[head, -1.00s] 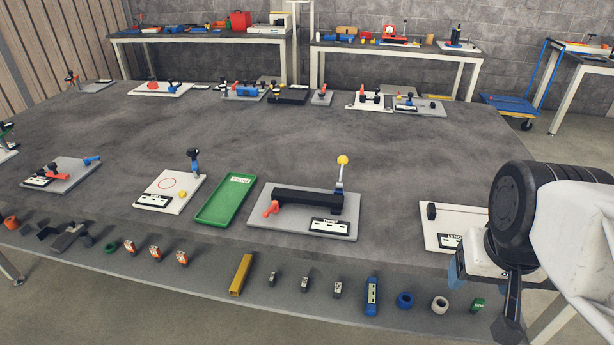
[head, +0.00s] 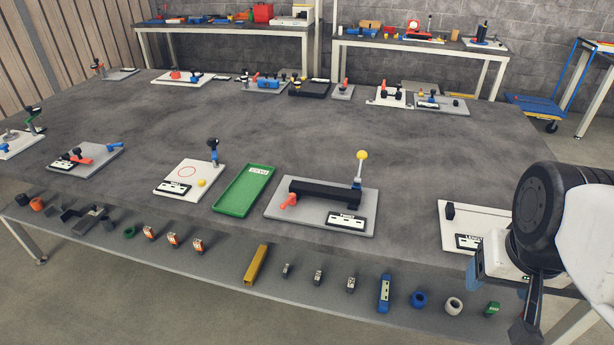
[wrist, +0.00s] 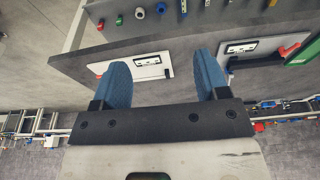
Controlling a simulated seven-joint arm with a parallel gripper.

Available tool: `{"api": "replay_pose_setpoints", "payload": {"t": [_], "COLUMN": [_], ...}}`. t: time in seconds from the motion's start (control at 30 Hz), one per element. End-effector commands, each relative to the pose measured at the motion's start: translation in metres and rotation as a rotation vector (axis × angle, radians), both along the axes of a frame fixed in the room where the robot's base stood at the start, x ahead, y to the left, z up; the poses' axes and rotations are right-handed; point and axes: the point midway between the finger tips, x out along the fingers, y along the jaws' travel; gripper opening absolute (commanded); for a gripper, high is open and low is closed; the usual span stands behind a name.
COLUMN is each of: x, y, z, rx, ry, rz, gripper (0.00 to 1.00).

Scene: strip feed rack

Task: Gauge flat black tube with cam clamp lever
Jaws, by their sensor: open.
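A long flat black bar (head: 325,194), which may be the flat black tube, lies across a grey plate (head: 290,222) in the middle of the table. A red lever (head: 289,201) sits at its left end. An upright lever with a yellow ball (head: 361,156) stands at its right end. The plate carries a black-and-white label (head: 346,221). In the wrist view a labelled plate with a red lever (wrist: 289,50) shows at right. My gripper (wrist: 160,62) has two blue fingers spread apart with nothing between them. In the head view it is mostly hidden behind my arm, at the right edge.
A white plate labelled LENGTH (head: 452,213) lies near my gripper. A green tray (head: 227,205) and a white plate with a red circle (head: 177,188) lie left of the grey plate. The front strip holds a yellow bar (head: 256,265), a blue block (head: 384,293), rings and dark pieces.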

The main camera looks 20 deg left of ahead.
Motion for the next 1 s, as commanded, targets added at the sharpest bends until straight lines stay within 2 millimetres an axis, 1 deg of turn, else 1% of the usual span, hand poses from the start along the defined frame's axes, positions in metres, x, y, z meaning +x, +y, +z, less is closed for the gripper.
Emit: {"api": "replay_pose_setpoints", "payload": {"t": [0.17, 0.2, 0.37, 0.53, 0.67, 0.77, 1.0], "x": [0.0, 0.0, 0.002, 0.013, 0.029, 0.046, 0.091], "y": [0.0, 0.0, 0.001, 0.006, 0.013, 0.021, 0.048], "z": [0.0, 0.0, 0.001, 0.004, 0.007, 0.01, 0.014], "rx": [0.0, 0.0, 0.0, 0.002, 0.003, 0.004, 0.003], "ry": [0.0, 0.0, 0.002, 0.011, 0.025, 0.04, 0.076], "rz": [0.0, 0.0, 0.0, -0.003, -0.008, -0.013, -0.029], "gripper": [0.68, 0.66, 0.42, 0.42, 0.42, 0.42, 0.42]}}
